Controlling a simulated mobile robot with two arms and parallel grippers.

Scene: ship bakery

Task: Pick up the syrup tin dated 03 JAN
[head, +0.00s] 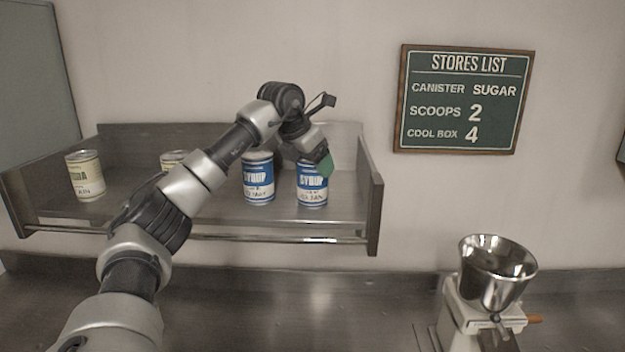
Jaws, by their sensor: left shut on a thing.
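Two blue and white syrup tins stand upright at the right part of the metal shelf. My left gripper (322,164) is shut on the top of the right syrup tin (312,192), and its green fingertip shows at the tin's upper right. The small date on this tin seems to end in JAN; its number is too blurred to read surely. The tin's base is level with its neighbour's, and I cannot tell any gap under it. The left syrup tin (259,184) stands apart, its date also unclear. My right gripper is out of view.
A cream tin (85,178) stands at the left of the shelf (372,190); another cream tin (173,157) is partly hidden behind my arm. A rail runs along the shelf's front. A scale with a steel bowl (497,270) stands on the counter at right.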

